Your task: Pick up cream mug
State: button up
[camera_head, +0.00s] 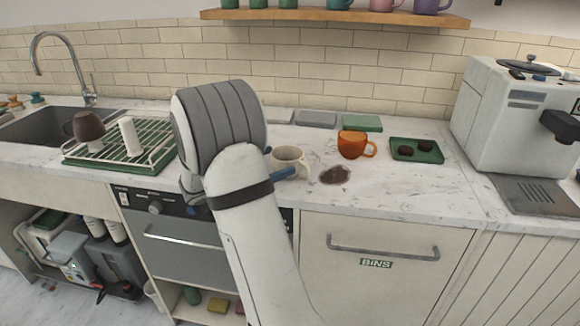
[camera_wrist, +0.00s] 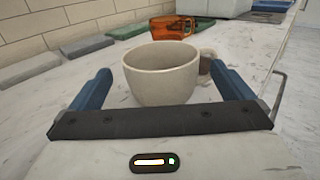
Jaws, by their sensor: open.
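The cream mug (camera_head: 291,157) stands upright on the marble counter, partly hidden behind my arm in the head view. In the wrist view the cream mug (camera_wrist: 160,82) is between the two blue fingers, its handle pointing right. My gripper (camera_wrist: 163,92) is open around the mug, with a gap showing at the left finger; the right finger is close to the handle, and I cannot tell if it touches.
An orange mug (camera_head: 352,145) stands just right of the cream mug, near a dark brown spill (camera_head: 335,175). A green tray (camera_head: 417,150) holds dark round items. A dish rack (camera_head: 105,158) is at left and a coffee machine (camera_head: 508,115) at right. Flat cloths (camera_head: 316,119) lie behind.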

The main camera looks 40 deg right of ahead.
jog(key=shift+s+d, duration=0.15)
jog(key=shift+d, duration=1)
jog(key=c, duration=1.2)
